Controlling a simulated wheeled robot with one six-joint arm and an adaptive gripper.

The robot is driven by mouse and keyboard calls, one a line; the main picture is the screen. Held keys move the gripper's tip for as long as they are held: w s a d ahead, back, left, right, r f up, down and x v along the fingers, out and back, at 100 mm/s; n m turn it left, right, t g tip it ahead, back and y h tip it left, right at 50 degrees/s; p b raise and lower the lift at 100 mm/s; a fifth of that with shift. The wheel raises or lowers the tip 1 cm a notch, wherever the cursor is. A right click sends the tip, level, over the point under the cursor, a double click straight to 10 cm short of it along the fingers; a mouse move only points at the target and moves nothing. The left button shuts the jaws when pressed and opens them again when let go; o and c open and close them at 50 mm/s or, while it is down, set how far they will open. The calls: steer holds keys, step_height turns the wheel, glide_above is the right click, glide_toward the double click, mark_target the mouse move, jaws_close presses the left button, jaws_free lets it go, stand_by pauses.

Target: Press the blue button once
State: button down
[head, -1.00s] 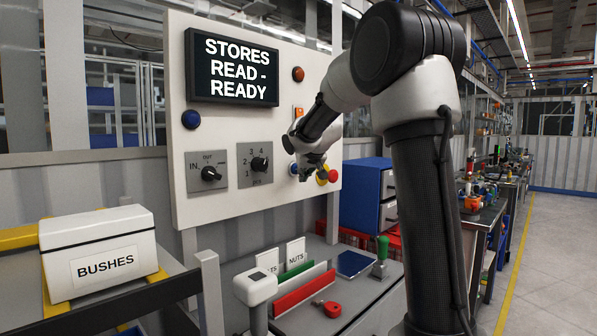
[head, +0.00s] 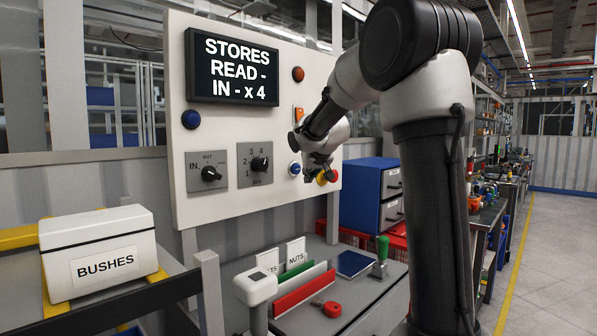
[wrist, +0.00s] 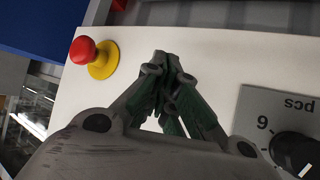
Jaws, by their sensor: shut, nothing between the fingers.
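A small blue button (head: 295,168) with a pale ring sits low on the white panel (head: 245,205), right of the two selector dials. A larger blue dome (head: 191,119) sits at the panel's upper left, below the screen (head: 231,68), which reads "STORES READ - IN - x 4". My gripper (head: 318,174) is just right of the small blue button, apart from it in the picture. In the wrist view my gripper (wrist: 163,66) is shut and empty, its fingertips together before the white panel. No blue button shows there; the gripper may hide it.
A red mushroom button on a yellow base (wrist: 90,56) is beside my gripper. A dial (head: 261,164) and another dial (head: 210,173) are to the left. An orange lamp (head: 298,74) is above. A blue drawer cabinet (head: 366,190) stands right of the panel.

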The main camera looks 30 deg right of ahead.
steer(key=s, duration=0.1)
steer(key=s+d, duration=0.1)
steer(key=s, duration=0.3)
steer(key=shift+d, duration=0.4)
stand_by(0.4)
steer(key=s+f+g, duration=0.3)
steer(key=s+f, duration=0.4)
steer(key=s+a+f+g, duration=0.1)
steer(key=s+a, duration=0.2)
steer(key=s, duration=0.7)
steer(key=s+a+f+n+g+y, duration=0.1)
steer(key=s+a+f, duration=0.1)
steer(key=s, duration=0.8)
steer(key=s+a+f+n+g+y, duration=0.1)
steer(key=s+a, duration=0.4)
steer(key=s, duration=0.5)
steer(key=shift+f, duration=0.15)
steer(key=shift+s+a, duration=0.1)
